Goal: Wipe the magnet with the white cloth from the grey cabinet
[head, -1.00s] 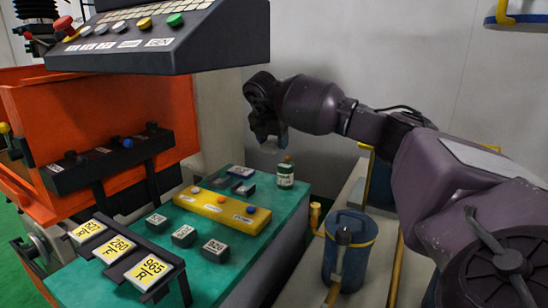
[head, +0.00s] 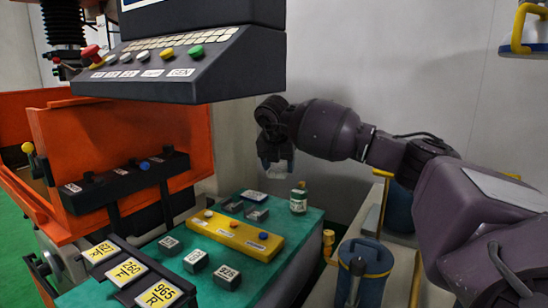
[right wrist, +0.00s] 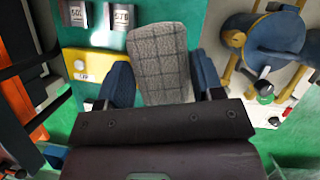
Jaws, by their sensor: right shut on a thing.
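My right gripper (head: 275,163) is shut on a pale grey-white cloth with a grid pattern (right wrist: 160,55). In the right wrist view the cloth sits between the two blue fingers (right wrist: 163,80) and sticks out past their tips. In the head view a small pale part of it (head: 277,173) shows under the fingers, above the far end of a green-topped bench (head: 290,237). Small grey blocks, several of them labelled (head: 196,261), stand on the bench around a yellow bar (head: 232,236). I cannot tell which thing is the magnet. My left gripper is out of view.
A small bottle (head: 298,203) stands at the bench's far right corner, close below the gripper. A dark control panel (head: 180,72) overhangs the bench from the left. Labelled yellow plates (head: 127,272) stand at the near left. A blue bucket (head: 366,262) is to the right.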

